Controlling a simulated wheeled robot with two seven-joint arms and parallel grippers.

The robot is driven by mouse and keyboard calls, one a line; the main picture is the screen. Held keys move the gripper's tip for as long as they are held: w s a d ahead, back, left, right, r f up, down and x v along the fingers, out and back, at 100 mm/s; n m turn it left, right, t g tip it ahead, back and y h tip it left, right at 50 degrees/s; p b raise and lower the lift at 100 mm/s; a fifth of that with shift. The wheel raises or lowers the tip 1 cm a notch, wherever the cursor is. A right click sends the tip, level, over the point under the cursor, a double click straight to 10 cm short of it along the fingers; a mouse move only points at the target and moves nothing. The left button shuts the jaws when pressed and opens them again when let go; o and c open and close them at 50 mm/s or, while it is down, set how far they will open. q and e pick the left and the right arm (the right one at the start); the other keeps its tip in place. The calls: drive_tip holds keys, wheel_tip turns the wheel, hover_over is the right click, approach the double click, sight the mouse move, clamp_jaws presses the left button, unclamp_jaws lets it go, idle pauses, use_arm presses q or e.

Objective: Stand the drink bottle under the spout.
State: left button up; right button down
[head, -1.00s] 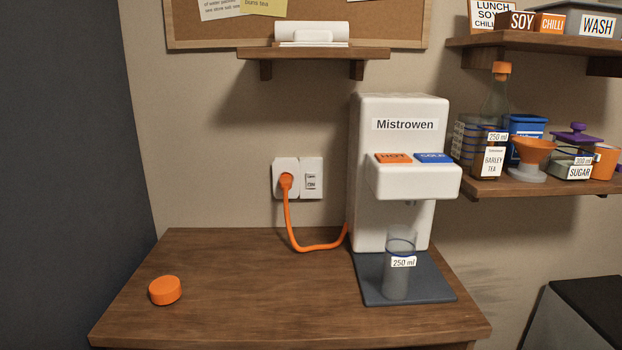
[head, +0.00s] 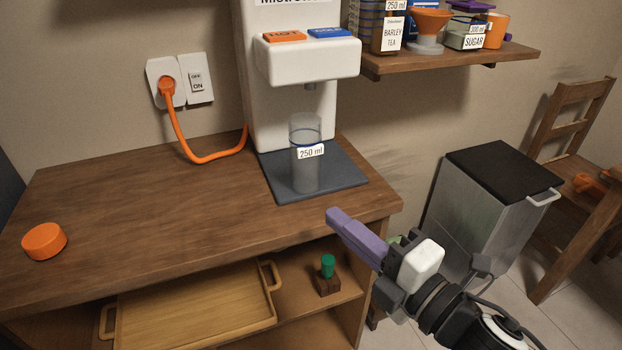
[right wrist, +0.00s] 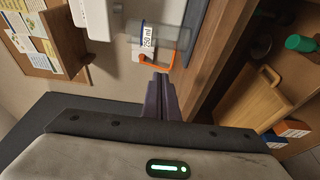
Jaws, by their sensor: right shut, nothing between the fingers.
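The clear drink bottle (head: 305,175) with a "250 ml" label stands upright and uncapped on the dark mat (head: 340,178) of the white dispenser (head: 290,65). The spout (head: 311,86) is above the bottle's open top, with a gap between; exact alignment is hard to tell. My right gripper (head: 336,217) is shut and empty, in front of the mat's near edge and apart from the bottle. In the right wrist view its purple fingers (right wrist: 160,88) are together, with the bottle (right wrist: 170,40) beyond them. My left gripper is out of view.
An orange cap (head: 44,241) lies at the counter's left. An orange cord (head: 185,140) runs from the wall outlet to the dispenser. Below are a wooden tray (head: 195,308) and a green-topped stamp-like object (head: 327,272). A bin (head: 485,205) stands right. The counter's middle is clear.

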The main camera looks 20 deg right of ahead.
drive_tip(key=p, duration=0.1)
approach(299, 169)
drive_tip(key=a, duration=0.1)
drive_tip(key=w+a, duration=0.2)
drive_tip(key=shift+a+r, duration=0.15)
drive_tip(key=shift+a, duration=0.25)
drive_tip(key=w, duration=0.1)
drive_tip(key=w+d, duration=0.1)
drive_tip(key=shift+w+d, duration=0.3)
drive_tip(key=shift+w, duration=0.1)
drive_tip(key=shift+w+d, duration=0.1)
drive_tip(key=shift+w, duration=0.2)
drive_tip(key=shift+d, duration=0.1)
